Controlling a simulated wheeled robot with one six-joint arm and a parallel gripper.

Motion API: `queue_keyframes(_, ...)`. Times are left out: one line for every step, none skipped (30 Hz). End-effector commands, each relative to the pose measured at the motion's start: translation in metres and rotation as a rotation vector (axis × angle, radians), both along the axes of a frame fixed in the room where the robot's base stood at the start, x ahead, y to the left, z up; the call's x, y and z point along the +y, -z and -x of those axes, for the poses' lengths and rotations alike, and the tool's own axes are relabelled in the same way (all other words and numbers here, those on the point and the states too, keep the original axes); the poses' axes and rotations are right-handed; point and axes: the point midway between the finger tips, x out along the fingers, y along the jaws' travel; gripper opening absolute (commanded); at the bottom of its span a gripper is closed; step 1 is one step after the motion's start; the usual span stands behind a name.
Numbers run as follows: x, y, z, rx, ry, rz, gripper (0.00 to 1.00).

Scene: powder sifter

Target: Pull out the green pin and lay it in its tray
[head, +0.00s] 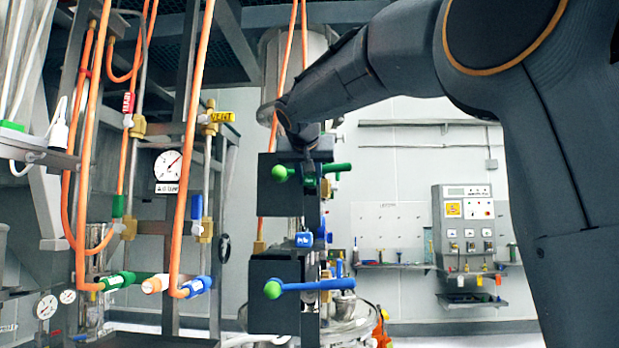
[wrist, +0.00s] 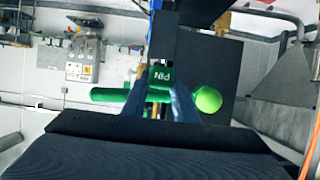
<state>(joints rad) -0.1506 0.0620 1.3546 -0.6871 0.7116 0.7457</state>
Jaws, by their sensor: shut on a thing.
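The green pin, its head marked PIN in the wrist view (wrist: 160,76), sits at the upper dark valve block (head: 280,198). My gripper (wrist: 160,92) is shut on the pin's head, with one finger on each side. In the head view my gripper (head: 306,148) is above the upper block, and the pin is mostly hidden there. A green lever with a ball end (head: 279,174) crosses right behind the pin; it also shows in the wrist view (wrist: 208,99). I cannot tell whether the pin's shaft is still seated. I cannot identify its tray.
Below is a second dark block with a blue lever (head: 315,285) and a blue tag (head: 304,240). Orange hoses and pipes crowd the left. On the back wall are a control box (head: 466,225) and a small shelf (head: 470,300). Free space lies right of the blocks.

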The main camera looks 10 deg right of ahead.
Motion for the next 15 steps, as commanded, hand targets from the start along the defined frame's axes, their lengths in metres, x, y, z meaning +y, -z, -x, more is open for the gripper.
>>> queue_keyframes(0.0004, -0.0003, 0.0008, -0.001, 0.000, 0.000, 0.02)
queue_keyframes(0.0006, -0.0003, 0.0012, -0.001, -0.001, 0.000, 0.02)
queue_keyframes(0.0008, -0.0003, 0.0019, -0.001, -0.001, 0.000, 0.02)
queue_keyframes(0.0010, -0.0003, 0.0025, -0.001, -0.001, 0.000, 0.02)
queue_keyframes(0.0012, -0.0003, 0.0031, -0.001, -0.001, 0.000, 0.02)
queue_keyframes(0.0015, -0.0004, 0.0041, -0.002, -0.001, 0.000, 0.02)
queue_keyframes(0.0018, -0.0004, 0.0047, -0.002, -0.001, 0.000, 0.02)
queue_keyframes(0.0021, -0.0004, 0.0054, -0.002, -0.001, 0.000, 0.02)
queue_keyframes(0.0023, -0.0004, 0.0064, -0.002, -0.001, 0.000, 0.02)
queue_keyframes(0.0025, -0.0005, 0.0070, -0.002, -0.001, 0.000, 0.02)
queue_keyframes(0.0027, -0.0005, 0.0077, -0.002, -0.001, 0.000, 0.02)
queue_keyframes(0.0031, -0.0004, 0.0085, -0.001, -0.001, 0.000, 0.02)
queue_keyframes(0.0033, -0.0003, 0.0091, -0.001, -0.001, 0.000, 0.02)
queue_keyframes(0.0035, -0.0003, 0.0097, -0.001, -0.001, 0.000, 0.02)
queue_keyframes(0.0038, -0.0001, 0.0105, -0.001, -0.001, 0.000, 0.02)
